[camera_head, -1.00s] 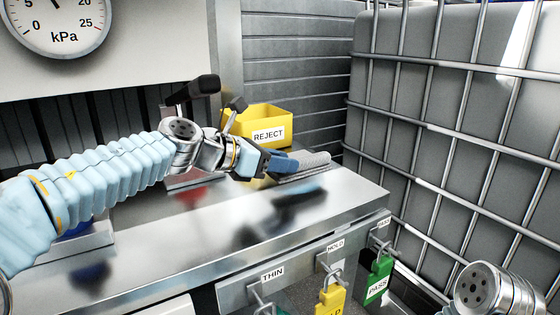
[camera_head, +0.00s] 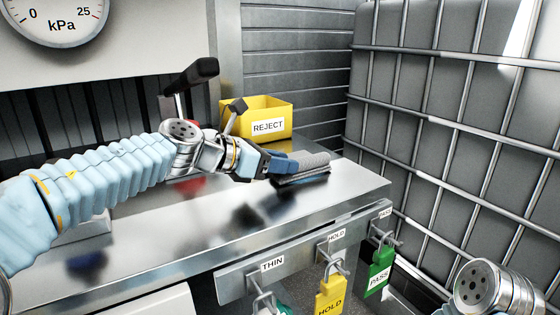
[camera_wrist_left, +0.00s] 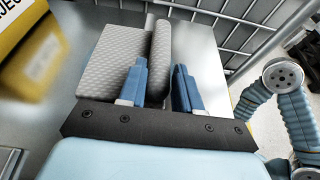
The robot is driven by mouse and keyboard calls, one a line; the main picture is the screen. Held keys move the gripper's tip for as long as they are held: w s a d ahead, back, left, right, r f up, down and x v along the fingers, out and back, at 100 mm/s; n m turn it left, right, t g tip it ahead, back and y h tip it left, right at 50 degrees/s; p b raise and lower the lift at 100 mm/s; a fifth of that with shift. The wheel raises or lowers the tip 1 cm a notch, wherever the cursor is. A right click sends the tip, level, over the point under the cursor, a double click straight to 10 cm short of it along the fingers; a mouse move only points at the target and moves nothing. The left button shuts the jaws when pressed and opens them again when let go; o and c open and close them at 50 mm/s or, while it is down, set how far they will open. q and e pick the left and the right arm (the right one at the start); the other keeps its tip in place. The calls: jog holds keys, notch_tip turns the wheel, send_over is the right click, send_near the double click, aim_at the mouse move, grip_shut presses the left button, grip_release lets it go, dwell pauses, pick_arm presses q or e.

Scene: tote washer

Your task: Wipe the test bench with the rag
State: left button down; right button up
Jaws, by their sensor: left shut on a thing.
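My left gripper (camera_head: 282,165) reaches over the steel test bench (camera_head: 345,195) near its right end. It is shut on a grey textured rag (camera_head: 312,160), with the blue fingers on either side of a raised fold. In the left wrist view the rag (camera_wrist_left: 118,52) has a flat part left of the fold, and the gripper (camera_wrist_left: 160,88) straddles the fold. The rag is just above or on the bench top; I cannot tell if it touches. My right arm shows only as a link at the lower right, and its gripper is out of view.
A yellow REJECT bin (camera_head: 262,115) stands behind the rag. A caged grey tank (camera_head: 460,120) stands right. The bench's front middle is clear.

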pick_arm(q)
jog(key=shift+f, duration=0.2)
jog(key=shift+r, duration=0.1)
jog(key=shift+w+d+r+p, duration=0.1)
jog(key=shift+w+d+p, duration=0.1)
jog(key=shift+w+p, duration=0.35)
jog(key=shift+w+d+p, duration=0.25)
jog(key=shift+w+p, duration=0.3)
jog(key=shift+w, duration=0.4)
jog(key=shift+w+d+p, duration=0.25)
jog(key=shift+w+p, duration=0.25)
jog(key=shift+w, duration=0.45)
jog(key=shift+w+d, duration=0.1)
jog(key=shift+w, duration=0.25)
jog(key=shift+w+d, duration=0.25)
jog(key=shift+w, duration=0.6)
jog(key=shift+a+f, duration=0.1)
jog(key=shift+f, duration=0.1)
